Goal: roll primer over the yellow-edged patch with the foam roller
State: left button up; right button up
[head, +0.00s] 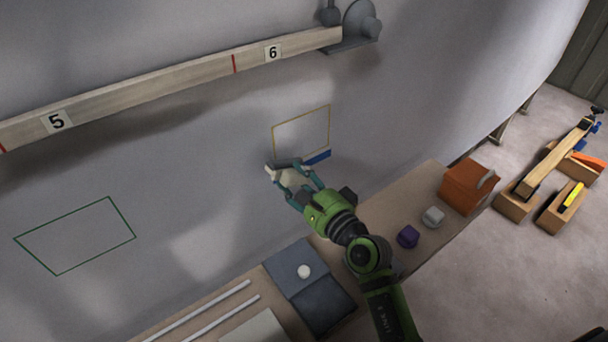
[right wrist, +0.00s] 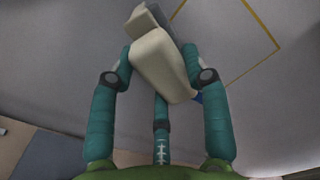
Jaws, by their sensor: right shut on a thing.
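The yellow-edged patch (head: 303,130) is a thin yellow outline on the grey hull wall; part of its edge also shows in the right wrist view (right wrist: 252,68). A blue strip (head: 318,157) lies along its lower right edge; I cannot tell whether it is paint or an object. My right gripper (head: 290,172) is just below the patch, shut on a cream, blocky thing (right wrist: 160,62), which I take for the foam roller. A grey part shows beside it in the wrist view. Contact with the wall cannot be told. My left gripper is not in view.
A green-edged patch (head: 75,237) is at left. A wooden batten (head: 190,75) crosses above. The bench below bears a blue-grey tray (head: 287,262) with a white ball (head: 304,271), white rods (head: 200,310), a purple piece (head: 408,236), a pale piece (head: 433,217) and an orange box (head: 465,190).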

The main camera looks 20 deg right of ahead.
jog(key=shift+x, duration=0.9)
jog(key=shift+d, duration=0.15)
dwell(0.4)
